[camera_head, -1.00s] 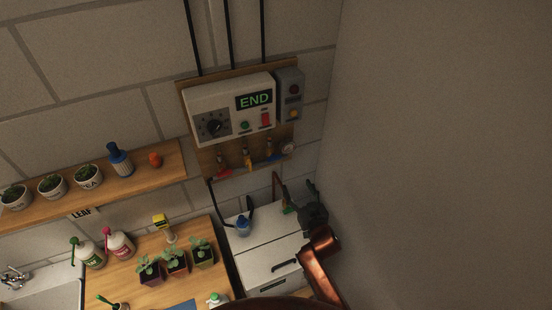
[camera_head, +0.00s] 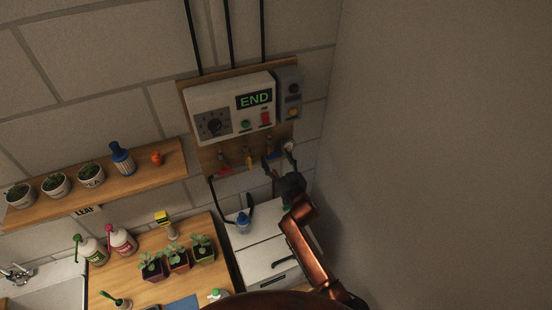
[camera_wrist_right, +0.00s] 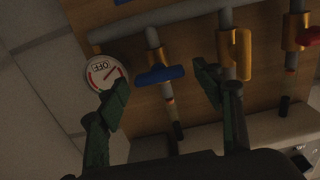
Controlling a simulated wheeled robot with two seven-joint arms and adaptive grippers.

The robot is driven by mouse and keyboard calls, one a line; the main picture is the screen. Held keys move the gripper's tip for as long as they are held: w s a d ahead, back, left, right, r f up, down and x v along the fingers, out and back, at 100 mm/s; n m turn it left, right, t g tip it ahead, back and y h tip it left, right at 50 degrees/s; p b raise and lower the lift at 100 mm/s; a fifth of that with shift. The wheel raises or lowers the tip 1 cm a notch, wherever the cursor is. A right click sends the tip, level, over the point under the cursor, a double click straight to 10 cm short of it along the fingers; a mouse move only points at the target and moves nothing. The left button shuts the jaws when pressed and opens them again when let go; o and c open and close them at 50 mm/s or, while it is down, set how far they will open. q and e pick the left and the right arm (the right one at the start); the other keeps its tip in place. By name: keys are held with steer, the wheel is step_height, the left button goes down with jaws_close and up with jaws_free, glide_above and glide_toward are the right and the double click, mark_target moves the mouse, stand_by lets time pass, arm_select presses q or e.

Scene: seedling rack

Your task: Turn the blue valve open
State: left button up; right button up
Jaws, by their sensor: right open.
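The blue valve (camera_wrist_right: 160,74) shows in the wrist view as a blue bar handle set across its upright pipe, on the wooden board. In the head view the blue valve (camera_head: 271,155) is small and partly hidden by my gripper. My right gripper (camera_wrist_right: 162,84) is open in front of it. One dark green finger is to the left of the handle, near the gauge, and the other is just right of the handle's right end. Whether either finger touches it I cannot tell. My left gripper is out of view.
A yellow valve handle (camera_wrist_right: 244,55) and a red one (camera_wrist_right: 312,36) are to the right. Above the valves is a control box (camera_head: 228,108) showing END. A white cabinet (camera_head: 262,243) stands below.

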steer(key=shift+c, duration=0.5)
steer(key=c, duration=1.1)
steer(key=shift+o, duration=0.2)
steer(key=shift+n, duration=0.4)
steer(key=n+b, duration=0.1)
steer(key=n, duration=0.2)
steer(key=shift+f+n, duration=0.1)
steer(key=shift+n, duration=0.3)
steer(key=n+b, duration=0.1)
steer(key=n, duration=0.3)
steer(key=shift+s+a+n, duration=0.1)
steer(key=shift+a+n, duration=0.05)
steer(key=shift+n, duration=0.15)
steer(key=n+b, duration=0.1)
steer(key=n, duration=0.3)
steer(key=shift+f, duration=0.1)
steer(key=shift+f+n, duration=0.1)
steer(key=shift+n, duration=2.3)
